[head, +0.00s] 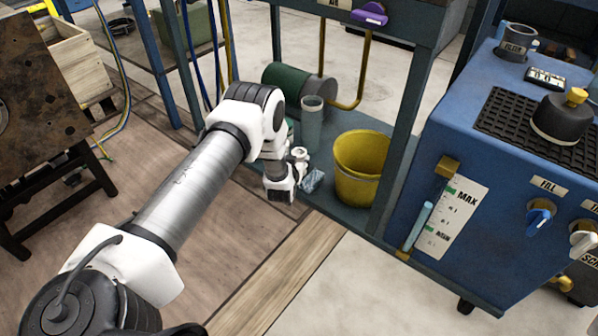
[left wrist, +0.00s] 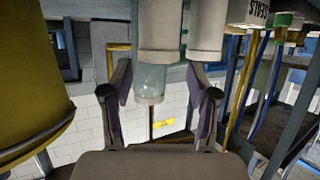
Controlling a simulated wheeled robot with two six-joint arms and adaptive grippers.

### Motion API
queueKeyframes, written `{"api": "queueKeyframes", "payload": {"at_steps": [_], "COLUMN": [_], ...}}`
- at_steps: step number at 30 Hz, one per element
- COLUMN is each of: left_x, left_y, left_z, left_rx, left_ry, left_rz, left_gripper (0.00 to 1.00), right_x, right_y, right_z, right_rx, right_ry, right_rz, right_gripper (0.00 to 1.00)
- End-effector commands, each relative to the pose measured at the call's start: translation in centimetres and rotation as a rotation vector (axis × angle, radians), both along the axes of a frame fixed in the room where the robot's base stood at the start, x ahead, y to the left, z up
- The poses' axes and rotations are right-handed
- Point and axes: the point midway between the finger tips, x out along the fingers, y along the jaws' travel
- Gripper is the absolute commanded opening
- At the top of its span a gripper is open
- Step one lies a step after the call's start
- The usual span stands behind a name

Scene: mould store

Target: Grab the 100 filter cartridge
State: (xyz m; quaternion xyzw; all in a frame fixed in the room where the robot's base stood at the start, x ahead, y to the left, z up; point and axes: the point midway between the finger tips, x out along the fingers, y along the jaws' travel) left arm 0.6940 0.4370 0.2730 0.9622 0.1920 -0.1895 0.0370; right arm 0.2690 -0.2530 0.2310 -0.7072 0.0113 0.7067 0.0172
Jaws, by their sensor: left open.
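Filter cartridge candidates stand on the lower shelf. A grey-green upright cylinder (head: 312,122) shows beside my left wrist in the head view; a paler one is partly hidden behind the wrist. In the left wrist view, which looks upside down, a pale cylinder with a clear end (left wrist: 150,82) shows between the fingers of my left gripper (left wrist: 156,75). A second pale cylinder (left wrist: 207,30) shows to its right. I cannot read a 100 on any. The left gripper is open, with no visible grip; contact is unclear. Its fingers are mostly hidden in the head view. My right gripper is out of view.
A yellow bucket (head: 360,168) stands close to the right of my left wrist and fills the left of the wrist view. A blue crumpled cloth (head: 312,181) lies near it. A green drum (head: 287,78) lies behind. Blue frame posts (head: 407,125) bound the shelf.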

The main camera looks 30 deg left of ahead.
Motion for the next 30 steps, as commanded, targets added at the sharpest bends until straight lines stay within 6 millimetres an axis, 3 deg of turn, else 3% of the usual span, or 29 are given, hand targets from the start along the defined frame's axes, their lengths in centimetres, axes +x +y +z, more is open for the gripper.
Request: {"api": "queueKeyframes", "payload": {"at_steps": [6,10,16,17,20,21,30], "left_x": [3.3,4.7,4.8,4.8,4.8,4.8,4.8], "left_y": [1.2,1.8,1.9,1.8,1.8,1.8,1.8], "left_z": [-1.6,-1.9,-1.5,-1.6,-1.6,-1.6,-1.1], "left_rx": [0.0,-0.001,0.0,-0.001,-0.001,-0.001,-0.001], "left_ry": [-0.001,0.002,0.003,0.004,0.004,0.004,0.004], "left_rz": [0.0,0.0,0.0,0.0,0.0,0.0,-0.001], "left_gripper": [0.6,0.6,0.6,0.56,0.21,0.14,0.14], "right_x": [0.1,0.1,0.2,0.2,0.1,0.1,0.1], "right_y": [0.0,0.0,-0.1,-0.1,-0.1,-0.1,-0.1], "right_z": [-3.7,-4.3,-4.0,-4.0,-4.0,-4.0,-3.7], "right_rx": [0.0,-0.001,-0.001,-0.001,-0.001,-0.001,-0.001], "right_ry": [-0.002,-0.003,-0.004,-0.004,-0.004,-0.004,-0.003], "right_rz": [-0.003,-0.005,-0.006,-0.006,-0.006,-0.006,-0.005], "right_gripper": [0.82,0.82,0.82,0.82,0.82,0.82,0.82]}}
